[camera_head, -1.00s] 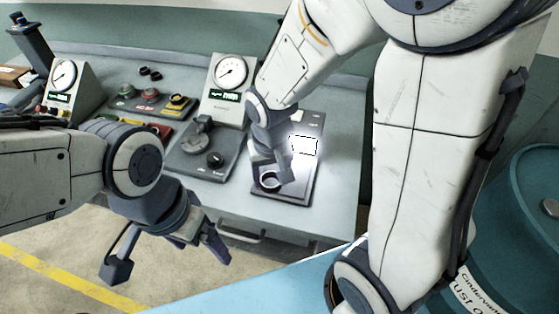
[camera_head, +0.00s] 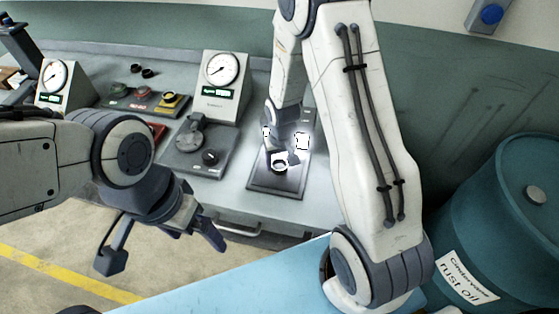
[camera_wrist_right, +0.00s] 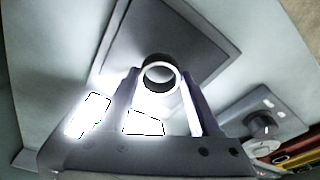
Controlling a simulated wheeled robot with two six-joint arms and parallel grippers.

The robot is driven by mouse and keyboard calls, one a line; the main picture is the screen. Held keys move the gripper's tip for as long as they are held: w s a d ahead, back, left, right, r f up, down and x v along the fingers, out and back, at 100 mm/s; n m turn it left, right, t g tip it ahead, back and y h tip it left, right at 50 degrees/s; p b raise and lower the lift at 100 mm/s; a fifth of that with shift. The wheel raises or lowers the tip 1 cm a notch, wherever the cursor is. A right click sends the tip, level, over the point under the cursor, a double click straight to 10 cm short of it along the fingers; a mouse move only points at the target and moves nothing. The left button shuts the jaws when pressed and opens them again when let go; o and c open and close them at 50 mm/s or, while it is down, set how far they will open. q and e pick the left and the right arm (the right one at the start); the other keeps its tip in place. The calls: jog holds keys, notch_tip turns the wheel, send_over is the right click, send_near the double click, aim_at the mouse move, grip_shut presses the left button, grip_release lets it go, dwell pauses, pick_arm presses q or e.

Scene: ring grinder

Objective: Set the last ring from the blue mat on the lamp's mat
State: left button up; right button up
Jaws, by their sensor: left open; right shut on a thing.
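A dark ring with a pale rim (camera_head: 279,166) is between the fingertips of my right gripper (camera_head: 278,157), which is shut on it. It also shows in the right wrist view (camera_wrist_right: 160,75). It is over a dark rectangular mat (camera_head: 262,182), brightly lit, also in the wrist view (camera_wrist_right: 212,42); I cannot tell whether it touches. I take this for the lamp's mat; the lamp itself is not clear in the glare. No blue mat is clearly identifiable. My left gripper (camera_head: 160,240) is open and empty in front of the bench.
A grey device with knobs (camera_head: 200,148) stands left of the mat, with a gauge box (camera_head: 221,85) behind. A button panel (camera_head: 148,100) and another gauge box (camera_head: 63,84) are further left. A teal drum (camera_head: 497,215) stands at right. A light blue surface (camera_head: 225,288) is in front.

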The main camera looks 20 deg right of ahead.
jog(key=shift+f, duration=0.25)
jog(key=shift+f, duration=0.2)
jog(key=o, duration=1.5)
jog(key=shift+c, duration=0.2)
jog(key=shift+r, duration=0.1)
